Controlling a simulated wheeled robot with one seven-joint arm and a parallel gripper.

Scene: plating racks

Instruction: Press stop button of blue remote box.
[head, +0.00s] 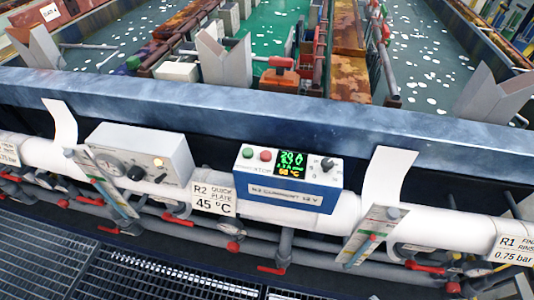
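The blue remote box (286,198) is mounted on the white pipe in the middle of the head view. It has a white top panel and a blue front with a label. On its top left are a green button (248,153) and a red button (265,155) side by side. Small lettering that seems to read STOP is just below the red one. A lit display (290,162) and a dark knob (327,164) are to their right. My gripper is not in view, and nothing covers the buttons.
A grey control box (140,157) with a dark knob is left of the blue box. White curved sheets (386,175) stand on both sides. The blue tank rim (270,105) runs behind. Pipes with red valve handles (272,269) are below, above floor grating (150,275).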

